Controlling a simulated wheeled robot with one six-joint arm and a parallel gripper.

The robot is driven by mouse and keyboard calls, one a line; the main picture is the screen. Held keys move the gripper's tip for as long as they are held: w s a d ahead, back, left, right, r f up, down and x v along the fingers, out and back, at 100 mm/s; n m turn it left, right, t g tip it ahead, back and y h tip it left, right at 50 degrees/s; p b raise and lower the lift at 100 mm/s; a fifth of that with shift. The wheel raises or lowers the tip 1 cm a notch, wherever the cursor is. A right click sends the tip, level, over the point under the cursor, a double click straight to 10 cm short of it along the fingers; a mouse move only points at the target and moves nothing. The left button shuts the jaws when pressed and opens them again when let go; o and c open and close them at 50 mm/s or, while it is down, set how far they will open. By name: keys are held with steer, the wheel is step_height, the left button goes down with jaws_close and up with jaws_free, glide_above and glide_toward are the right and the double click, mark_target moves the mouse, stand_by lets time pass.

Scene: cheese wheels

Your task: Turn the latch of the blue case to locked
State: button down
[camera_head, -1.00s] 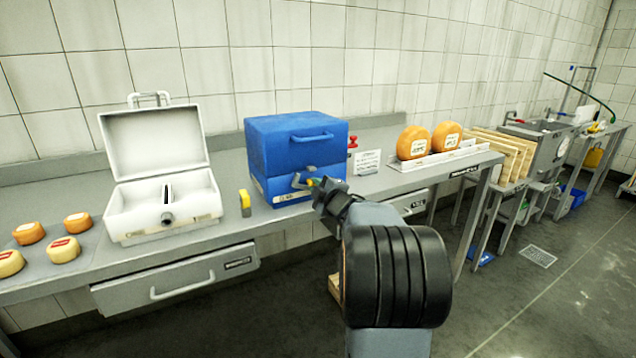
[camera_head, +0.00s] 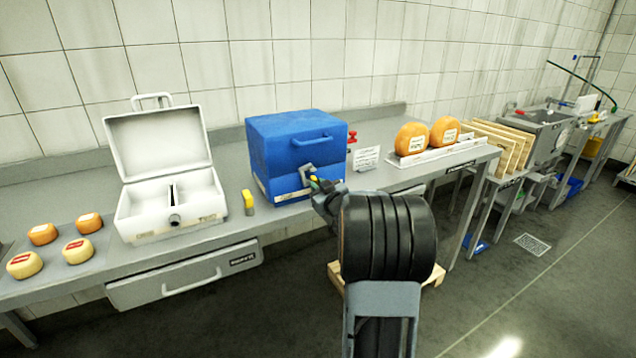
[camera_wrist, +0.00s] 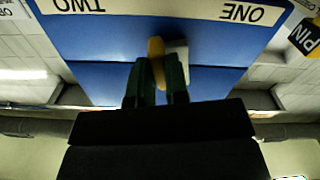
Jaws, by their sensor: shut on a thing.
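My gripper (camera_head: 318,182) is at that face, shut on the latch. In the wrist view, the fingers (camera_wrist: 158,82) close around the latch's tan and grey end (camera_wrist: 156,50). They partly hide it. That view is upside down and shows a white strip marked ONE (camera_wrist: 250,13) and TWO (camera_wrist: 76,6) on the case front.
An open white case (camera_head: 170,190) stands to the left. A yellow block (camera_head: 248,202) stands between the cases, close to the blue one. A small white sign (camera_head: 367,158) and two orange cheese wheels (camera_head: 411,138) are to the right. Cheeses (camera_head: 78,250) lie at far left.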

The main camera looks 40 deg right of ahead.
steer(key=shift+m+p, duration=0.6)
steer(key=shift+m, duration=0.9)
steer(key=c, duration=1.1)
jaws_free()
steer(key=s, duration=0.4)
steer(key=s+a, duration=0.1)
steer(key=s, duration=0.4)
steer(key=s+a, duration=0.1)
steer(key=s, duration=0.3)
steer(key=shift+s, duration=0.35)
steer(key=shift+d, duration=0.1)
